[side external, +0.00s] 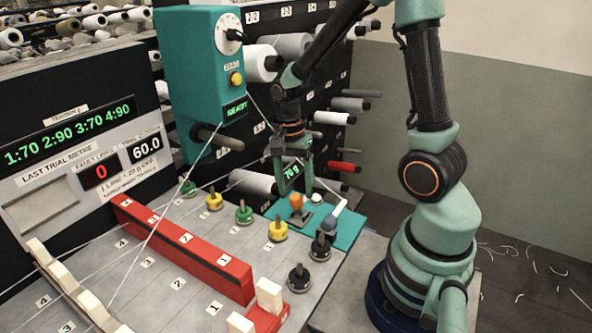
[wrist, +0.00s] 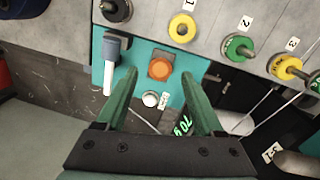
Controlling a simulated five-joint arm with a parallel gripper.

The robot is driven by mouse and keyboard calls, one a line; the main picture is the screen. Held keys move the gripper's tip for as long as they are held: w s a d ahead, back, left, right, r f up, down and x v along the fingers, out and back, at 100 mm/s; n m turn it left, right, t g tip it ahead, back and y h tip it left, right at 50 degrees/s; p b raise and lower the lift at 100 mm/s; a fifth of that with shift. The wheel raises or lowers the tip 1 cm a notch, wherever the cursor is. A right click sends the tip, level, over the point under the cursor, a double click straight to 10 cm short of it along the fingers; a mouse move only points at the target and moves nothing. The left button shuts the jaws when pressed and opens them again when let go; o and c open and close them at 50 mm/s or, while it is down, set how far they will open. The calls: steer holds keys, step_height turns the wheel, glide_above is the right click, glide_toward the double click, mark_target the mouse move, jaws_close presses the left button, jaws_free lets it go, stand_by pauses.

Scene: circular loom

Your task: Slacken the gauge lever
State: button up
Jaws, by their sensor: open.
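What looks like the gauge lever, a blue-grey head (wrist: 113,46) with a white bar, stands on the teal plate (wrist: 140,57) in the wrist view. In the side view the lever (side external: 337,208) is at the plate's right part. An orange button (wrist: 160,68) and a small white round knob (wrist: 151,99) sit beside it; the orange button (side external: 296,202) also shows in the side view. My gripper (wrist: 160,74) is open and empty above the plate. Its fingers straddle the orange button in the wrist picture, with the lever outside the left finger. A green "70 g" display (side external: 291,172) is partly hidden by my gripper.
Yellow, green and black tension posts stand beside the plate, such as the green one (side external: 243,212) and a black one (side external: 299,277). A red bar (side external: 185,245) crosses the table. Threads run from the teal box (side external: 205,60). Thread cones line the back rack.

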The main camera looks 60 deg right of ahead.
step_height(320, 180, up, 8)
steer(key=shift+w+d, duration=0.15)
steer(key=shift+w, duration=0.25)
steer(key=shift+f, duration=0.1)
